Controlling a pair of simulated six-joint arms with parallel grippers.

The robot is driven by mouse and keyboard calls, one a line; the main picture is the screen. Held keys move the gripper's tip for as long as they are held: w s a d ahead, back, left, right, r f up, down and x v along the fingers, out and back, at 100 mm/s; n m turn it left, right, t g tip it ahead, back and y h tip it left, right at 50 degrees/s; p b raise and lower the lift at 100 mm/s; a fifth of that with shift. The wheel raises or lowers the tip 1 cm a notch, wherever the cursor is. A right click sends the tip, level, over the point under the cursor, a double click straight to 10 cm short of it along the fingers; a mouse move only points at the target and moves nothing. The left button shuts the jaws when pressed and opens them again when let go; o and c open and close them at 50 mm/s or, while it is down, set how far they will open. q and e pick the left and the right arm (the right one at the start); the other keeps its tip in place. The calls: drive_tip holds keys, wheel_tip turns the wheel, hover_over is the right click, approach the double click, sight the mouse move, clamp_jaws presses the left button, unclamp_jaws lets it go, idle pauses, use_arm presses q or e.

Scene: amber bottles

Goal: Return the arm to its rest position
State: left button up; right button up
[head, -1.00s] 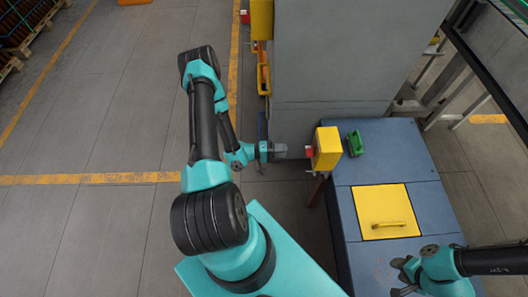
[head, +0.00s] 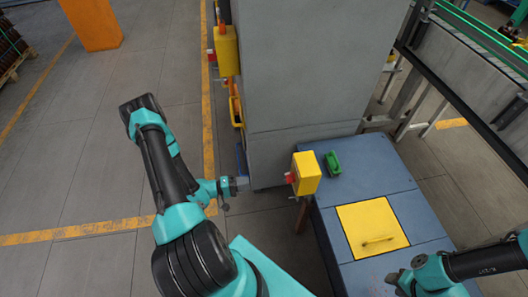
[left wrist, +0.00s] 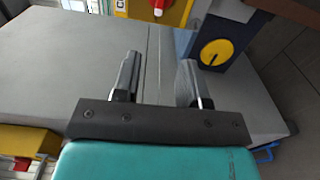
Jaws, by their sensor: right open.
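My left gripper (head: 241,184) hangs by the lower left corner of the grey column, left of the yellow box with a red button and apart from it. In the left wrist view its two dark fingers (left wrist: 157,80) stand apart with nothing between them. A grey surface lies beyond them. My right gripper (head: 394,281) is at the lower right, over the front of the blue cabinet. Its jaws are open, small in the picture, and no held object shows.
A yellow box (head: 306,173) and a green handle (head: 332,163) sit on the blue cabinet (head: 375,165), behind its yellow lid (head: 372,228). The grey column (head: 310,70) rises behind. A conveyor (head: 470,75) runs at the upper right.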

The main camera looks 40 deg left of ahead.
use_arm(q)
drive_tip(key=w+d+f+m+g+y, duration=0.2)
drive_tip(key=w+d+m+g+y, duration=0.2)
drive_tip(key=w+d+g, duration=0.3)
drive_tip(key=s+d+r+m+g+y, duration=0.2)
drive_tip(key=s+d+r+g, duration=0.1)
drive_tip(key=d, duration=0.2)
drive_tip(key=s+d+r+m+g+y, duration=0.2)
drive_tip(key=s+d+r, duration=0.1)
drive_tip(key=d, duration=0.3)
drive_tip(key=shift+s+d+r+g, duration=0.15)
drive_tip(key=shift+r+g, duration=0.1)
drive_tip(key=shift+g, duration=0.15)
idle(1.0)
